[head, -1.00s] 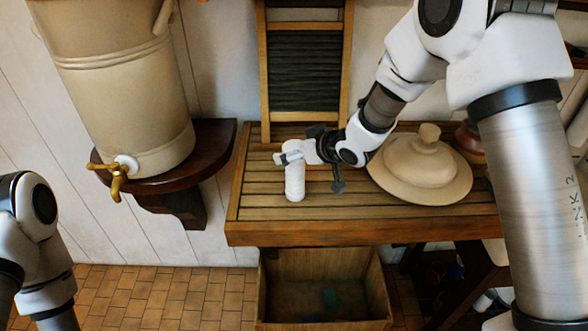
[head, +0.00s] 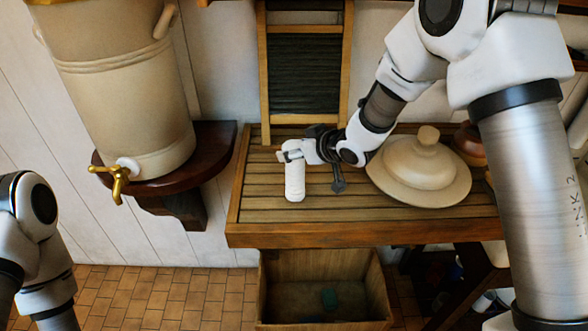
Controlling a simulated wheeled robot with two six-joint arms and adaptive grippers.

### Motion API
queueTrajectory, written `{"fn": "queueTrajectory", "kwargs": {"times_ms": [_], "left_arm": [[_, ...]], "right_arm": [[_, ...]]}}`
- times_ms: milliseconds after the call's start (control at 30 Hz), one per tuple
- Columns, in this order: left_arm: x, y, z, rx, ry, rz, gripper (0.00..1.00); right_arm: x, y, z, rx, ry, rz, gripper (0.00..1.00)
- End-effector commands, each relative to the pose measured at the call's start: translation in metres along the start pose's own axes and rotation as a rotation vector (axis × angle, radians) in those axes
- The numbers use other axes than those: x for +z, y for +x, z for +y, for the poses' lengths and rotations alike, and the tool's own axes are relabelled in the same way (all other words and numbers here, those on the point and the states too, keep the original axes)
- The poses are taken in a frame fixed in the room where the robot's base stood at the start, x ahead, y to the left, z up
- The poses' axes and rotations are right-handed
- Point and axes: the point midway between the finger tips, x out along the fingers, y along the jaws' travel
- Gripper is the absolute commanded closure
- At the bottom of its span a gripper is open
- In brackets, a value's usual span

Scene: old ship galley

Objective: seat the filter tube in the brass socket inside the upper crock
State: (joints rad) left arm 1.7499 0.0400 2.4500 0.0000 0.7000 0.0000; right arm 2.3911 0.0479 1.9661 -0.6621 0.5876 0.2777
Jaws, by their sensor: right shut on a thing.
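The white ribbed filter tube (head: 295,181) stands upright at the left part of the slatted wooden board. My right gripper (head: 291,153) is shut on the tube's upper end; I cannot tell whether the tube's foot touches the slats. The crock (head: 125,90), beige stoneware with a brass tap (head: 118,182), stands on a dark bracket shelf at the left. Its top is cut off by the picture edge, so its inside and the brass socket are hidden. Of my left arm only links show at the lower left; its gripper is out of view.
A beige lid (head: 420,172) with a knob lies on the slatted board (head: 265,213), right of the tube. A washboard (head: 304,70) leans on the wall behind. A wooden bin (head: 313,281) is below. The board's left end is clear.

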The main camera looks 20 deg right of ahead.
Motion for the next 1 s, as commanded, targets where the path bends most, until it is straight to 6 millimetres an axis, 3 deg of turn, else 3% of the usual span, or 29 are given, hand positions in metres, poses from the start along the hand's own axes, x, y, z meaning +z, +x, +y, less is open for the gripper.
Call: {"fn": "queueTrajectory", "kwargs": {"times_ms": [500, 1000], "left_arm": [[0.0, -0.034, 0.0, 0.0, 0.0, 0.0, 0.16], [0.0, -0.033, 0.0, 0.0, 0.0, 0.0, 0.16]], "right_arm": [[-0.034, -0.023, 0.0, 0.001, 0.0, 0.003, 0.77], [-0.034, -0.023, 0.0, 0.0, -0.001, 0.003, 0.77]]}}
